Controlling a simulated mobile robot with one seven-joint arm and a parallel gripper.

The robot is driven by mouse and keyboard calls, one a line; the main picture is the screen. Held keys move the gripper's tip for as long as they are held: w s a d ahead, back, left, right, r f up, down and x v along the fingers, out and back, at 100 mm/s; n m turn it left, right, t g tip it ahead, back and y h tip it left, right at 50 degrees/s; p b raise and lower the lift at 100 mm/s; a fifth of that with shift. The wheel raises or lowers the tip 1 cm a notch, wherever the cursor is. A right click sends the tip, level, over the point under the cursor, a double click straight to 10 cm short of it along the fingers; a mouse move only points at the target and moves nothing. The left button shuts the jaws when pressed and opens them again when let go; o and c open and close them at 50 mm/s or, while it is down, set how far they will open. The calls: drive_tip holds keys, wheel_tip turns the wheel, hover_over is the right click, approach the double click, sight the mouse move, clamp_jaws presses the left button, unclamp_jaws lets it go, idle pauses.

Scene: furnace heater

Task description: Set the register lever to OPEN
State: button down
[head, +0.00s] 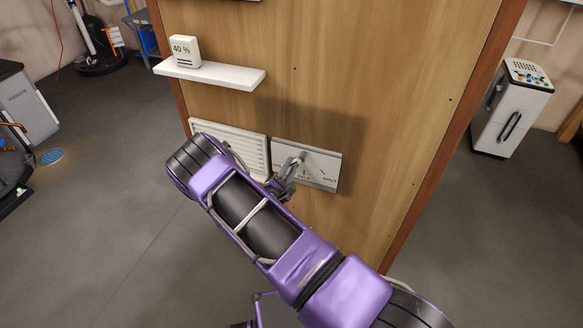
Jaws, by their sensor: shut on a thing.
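The register (228,143), a white louvred grille, is set low in the wooden panel, partly behind my arm. A pale lever plate (328,163) is just to its right. The plate has dark marks, with SHUT readable at its lower right and what looks like HALF near the lower middle. The grey register lever (297,157) stands out from the plate's left-middle part. My gripper (285,179) is at the lever and shut on it. My arm and gripper hide the plate's lower left, and no OPEN label can be read.
A white shelf (210,74) juts from the panel above the register, holding a small display (185,51) reading 40 %. The wooden panel (390,110) is bare to the right of the plate. A white cabinet (510,110) stands at the far right. Grey floor (110,200) is open at left.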

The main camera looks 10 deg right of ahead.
drive_tip(key=shift+a, duration=0.1)
idle(0.3)
drive_tip(key=c, duration=0.8)
unclamp_jaws()
drive_tip(key=p+v, duration=0.1)
drive_tip(key=v, duration=1.6)
drive_tip(key=shift+s, duration=0.2)
drive_tip(key=shift+a+r, duration=0.1)
drive_tip(key=shift+a, duration=0.05)
